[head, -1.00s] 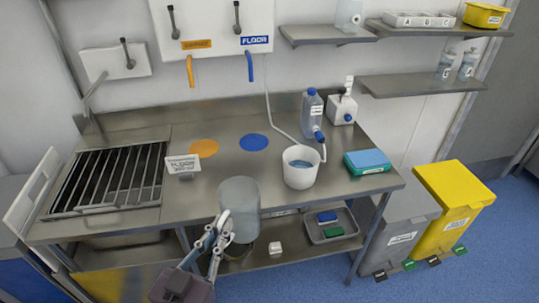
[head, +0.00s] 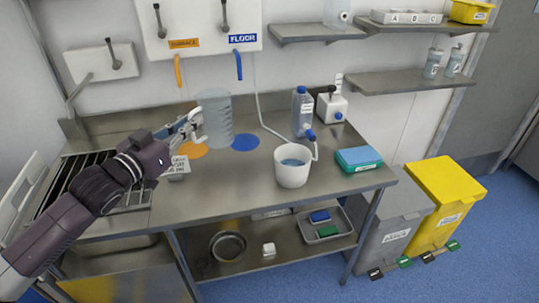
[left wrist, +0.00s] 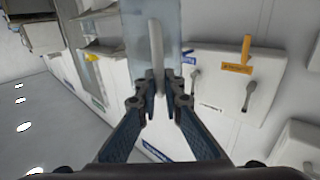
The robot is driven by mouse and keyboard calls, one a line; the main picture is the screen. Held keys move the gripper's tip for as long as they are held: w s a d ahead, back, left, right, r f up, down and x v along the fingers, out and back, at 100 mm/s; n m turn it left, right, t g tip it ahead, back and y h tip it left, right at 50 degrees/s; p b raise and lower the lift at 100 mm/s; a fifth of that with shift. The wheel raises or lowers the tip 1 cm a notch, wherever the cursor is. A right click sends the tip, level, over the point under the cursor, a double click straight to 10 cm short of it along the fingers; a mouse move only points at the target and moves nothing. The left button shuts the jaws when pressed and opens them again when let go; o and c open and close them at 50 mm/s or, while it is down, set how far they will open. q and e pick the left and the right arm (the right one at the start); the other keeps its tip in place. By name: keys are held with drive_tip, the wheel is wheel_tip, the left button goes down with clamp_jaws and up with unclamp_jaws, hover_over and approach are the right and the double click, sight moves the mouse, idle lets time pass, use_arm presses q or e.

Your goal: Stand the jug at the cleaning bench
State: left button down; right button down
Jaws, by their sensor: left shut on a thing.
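A clear grey jug (head: 216,118) is held upright above the steel cleaning bench (head: 230,197), near the orange and blue discs. My left gripper (head: 190,128) is shut on the jug's handle. In the left wrist view the jug (left wrist: 170,30) shows with its handle (left wrist: 156,50) between the fingers of my left gripper (left wrist: 158,95). The blue disc (head: 245,142) is bare just right of the jug; the orange disc (head: 196,151) is partly hidden behind the gripper and the sign. My right gripper is out of view.
A white bucket (head: 291,170) with blue liquid, a blue-capped bottle (head: 302,112) and a blue-green box (head: 359,160) stand on the right. A small sign (head: 177,168) stands below the orange disc. A drain grid (head: 135,192) is at left. Hoses hang from the wall panel (head: 200,22).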

use_arm(q)
wheel_tip(320, 180, down, 18)
drive_tip(key=w+a+p, duration=0.1)
drive_tip(key=a, duration=0.1)
drive_tip(key=shift+f+y, duration=0.15)
drive_tip(key=shift+y, duration=0.15)
idle(0.3)
drive_tip(key=shift+f, duration=0.1)
drive_tip(key=c, duration=2.1)
unclamp_jaws()
